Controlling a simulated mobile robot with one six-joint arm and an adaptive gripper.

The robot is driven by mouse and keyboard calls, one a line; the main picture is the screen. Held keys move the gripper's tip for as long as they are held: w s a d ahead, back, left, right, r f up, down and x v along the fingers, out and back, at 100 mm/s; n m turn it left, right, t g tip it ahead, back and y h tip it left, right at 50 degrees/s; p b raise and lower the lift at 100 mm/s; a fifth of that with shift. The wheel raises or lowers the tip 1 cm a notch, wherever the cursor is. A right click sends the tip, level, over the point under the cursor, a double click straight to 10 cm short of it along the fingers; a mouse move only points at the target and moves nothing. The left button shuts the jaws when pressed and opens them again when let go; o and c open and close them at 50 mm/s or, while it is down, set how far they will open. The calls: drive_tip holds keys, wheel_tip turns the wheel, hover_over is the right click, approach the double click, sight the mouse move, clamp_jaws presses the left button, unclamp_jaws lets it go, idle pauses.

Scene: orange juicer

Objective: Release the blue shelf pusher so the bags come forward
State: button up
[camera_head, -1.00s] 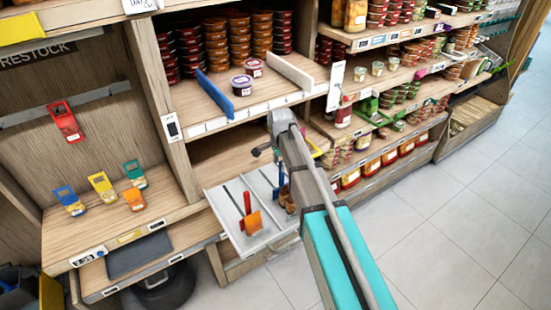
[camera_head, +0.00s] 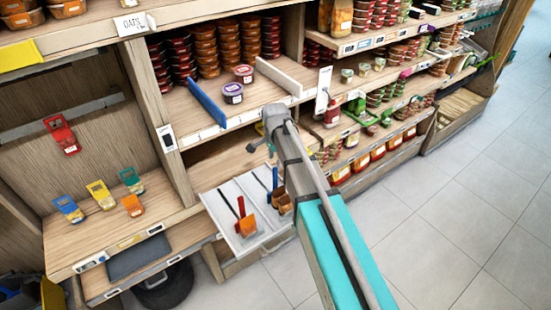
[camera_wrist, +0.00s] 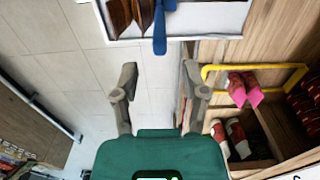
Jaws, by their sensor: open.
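The blue pusher (camera_head: 274,181) stands in the right lane of a white shelf tray (camera_head: 216,207). Brown bags (camera_head: 282,203) sit in front of it, partly hidden by my arm. The wrist view shows the blue pusher's handle (camera_wrist: 160,32) at the top, beside the brown bags (camera_wrist: 128,14) and over the edge of the white tray (camera_wrist: 212,18). My gripper (camera_wrist: 158,78) is open and empty, its fingers apart from the handle. In the head view my gripper (camera_head: 262,148) is above and left of the blue pusher.
A red pusher (camera_head: 240,207) and an orange bag (camera_head: 247,226) occupy the tray's left lane. A shelf with stacked tubs (camera_head: 208,55) and a blue divider (camera_head: 206,101) is above. A yellow frame (camera_wrist: 254,68) is right of my gripper in the wrist view. Floor is clear on the right.

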wheel_tip(320, 180, up, 7)
drive_tip(key=p, duration=0.6)
idle(0.7)
drive_tip(key=s+d+f+n+b, duration=0.5)
drive_tip(key=s+d+f, duration=0.1)
drive_tip(key=s+d, duration=0.2)
drive_tip(key=s+d+f+n+b, duration=0.6)
drive_tip(key=s+d, duration=0.2)
drive_tip(key=s, duration=0.1)
drive_tip(key=shift+s+b, duration=0.3)
drive_tip(key=shift+s, duration=0.1)
drive_tip(key=shift+d, duration=0.1)
idle(1.6)
